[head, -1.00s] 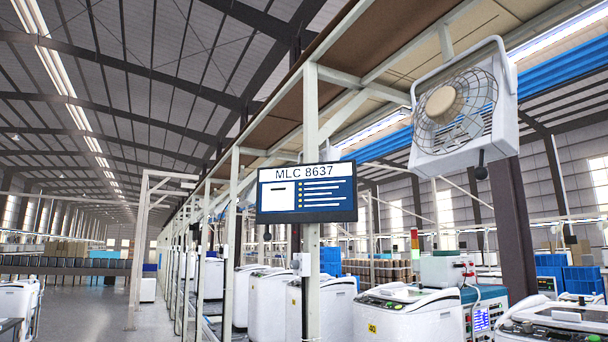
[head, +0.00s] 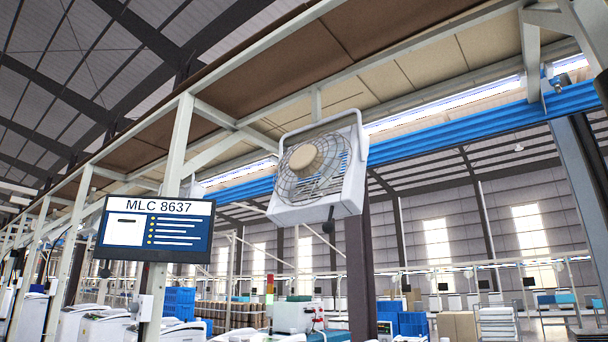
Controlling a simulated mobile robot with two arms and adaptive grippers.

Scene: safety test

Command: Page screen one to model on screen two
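One screen (head: 155,230) shows in the head view, mounted on a white post at the left. It reads "MLC 8637" on a white band above a blue panel with white lines and yellow dots. A small, dim display (head: 384,328) stands low near blue crates; its content is too small to read. I cannot tell which of these, if either, is screen one or screen two. Neither of my grippers is in view.
A white box fan (head: 318,172) hangs from the overhead frame right of the screen. White washing machines (head: 100,325) stand along the line at lower left. Blue crates (head: 412,323) and a tan box (head: 457,326) stand at lower right. A dark column (head: 359,260) rises behind the fan.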

